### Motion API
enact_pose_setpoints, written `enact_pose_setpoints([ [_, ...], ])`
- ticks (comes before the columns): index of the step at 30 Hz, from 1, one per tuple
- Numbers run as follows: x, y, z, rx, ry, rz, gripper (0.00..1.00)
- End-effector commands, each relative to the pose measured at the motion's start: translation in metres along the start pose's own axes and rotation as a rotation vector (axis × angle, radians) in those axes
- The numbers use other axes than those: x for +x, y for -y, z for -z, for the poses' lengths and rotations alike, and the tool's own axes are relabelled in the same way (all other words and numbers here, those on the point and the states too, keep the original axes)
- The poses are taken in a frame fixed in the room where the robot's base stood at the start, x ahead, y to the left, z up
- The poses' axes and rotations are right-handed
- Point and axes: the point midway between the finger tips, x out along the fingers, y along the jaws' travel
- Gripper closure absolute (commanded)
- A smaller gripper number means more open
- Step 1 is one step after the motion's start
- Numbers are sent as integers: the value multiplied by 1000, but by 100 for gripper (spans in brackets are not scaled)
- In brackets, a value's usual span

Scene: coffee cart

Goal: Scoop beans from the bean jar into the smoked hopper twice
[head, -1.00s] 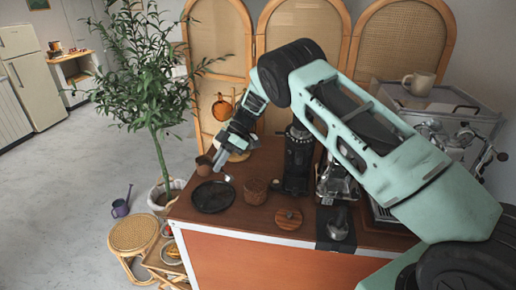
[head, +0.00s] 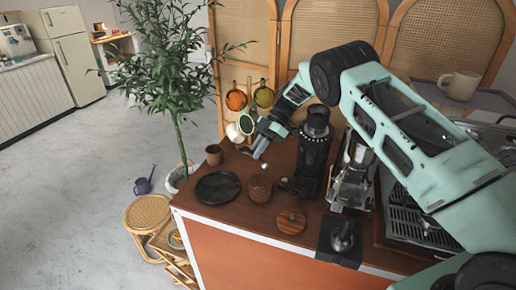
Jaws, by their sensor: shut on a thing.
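The bean jar (head: 260,188), a small brown jar without its lid, stands on the cart top in the head view. The smoked hopper (head: 318,118) is the dark cup on top of the black grinder (head: 311,160), right of the jar. My gripper (head: 260,152) is above and just behind the jar, pointing down, left of the grinder. It is shut on what seems to be the scoop (head: 264,166), a small pale thing below the fingertips. The scoop's bowl and any beans in it are too small to make out.
A round wooden lid (head: 291,222) lies in front of the jar. A black round tray (head: 217,188) and a brown cup (head: 214,155) are at left. The espresso machine (head: 424,205) and a tamper (head: 342,237) are at right. Cups hang behind my gripper.

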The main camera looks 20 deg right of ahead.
Motion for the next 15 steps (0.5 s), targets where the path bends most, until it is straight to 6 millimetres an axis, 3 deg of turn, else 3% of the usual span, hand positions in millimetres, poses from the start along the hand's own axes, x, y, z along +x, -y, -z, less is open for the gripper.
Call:
enact_pose_setpoints([
  [15, 29, -6, -31, 1, 0, -1, 100],
])
